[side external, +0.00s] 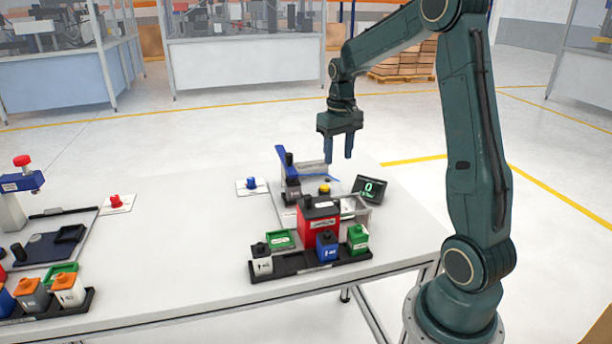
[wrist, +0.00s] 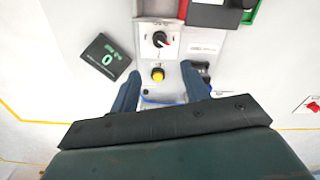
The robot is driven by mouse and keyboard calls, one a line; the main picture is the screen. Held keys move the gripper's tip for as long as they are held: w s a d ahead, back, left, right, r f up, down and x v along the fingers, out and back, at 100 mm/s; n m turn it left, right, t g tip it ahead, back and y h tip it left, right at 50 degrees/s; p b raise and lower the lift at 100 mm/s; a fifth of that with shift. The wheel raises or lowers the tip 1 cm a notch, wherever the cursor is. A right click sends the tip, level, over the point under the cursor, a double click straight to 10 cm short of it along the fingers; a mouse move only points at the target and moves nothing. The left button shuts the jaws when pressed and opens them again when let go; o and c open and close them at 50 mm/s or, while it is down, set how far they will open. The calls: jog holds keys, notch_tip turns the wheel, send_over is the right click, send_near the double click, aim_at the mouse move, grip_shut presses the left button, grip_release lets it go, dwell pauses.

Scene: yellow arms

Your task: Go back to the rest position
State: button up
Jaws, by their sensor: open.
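My gripper (side external: 339,160) hangs fingers down above the back of the white table (side external: 190,225), over the station on its right half. The two blue fingers are apart with nothing between them. In the wrist view my gripper (wrist: 160,92) is above the grey station plate, with a yellow button (wrist: 157,74) and a black knob (wrist: 160,39) visible beyond the fingertips. The fingers look clear of the station.
A black display (side external: 370,189) reading 0 stands right of the station. A red box (side external: 318,226) and a black tray (side external: 312,269) with several small containers are in front. A blue-handled press (side external: 290,172) stands close below my gripper. Another station (side external: 40,235) is at left.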

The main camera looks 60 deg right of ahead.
jog(key=s+a+r+n+t, duration=0.2)
jog(key=s+a+r, duration=0.3)
jog(key=a, duration=0.5)
jog(key=s+a+r+n+t, duration=0.2)
jog(key=s+a+r, duration=0.25)
jog(key=a, duration=0.45)
jog(key=s+a+n+t, duration=0.1)
jog(key=s+a, duration=0.4)
jog(key=s, duration=0.2)
jog(key=shift+a+f+n+t, duration=0.3)
jog(key=shift+f+n, duration=0.1)
jog(key=shift+f, duration=0.05)
jog(key=shift+w, duration=0.1)
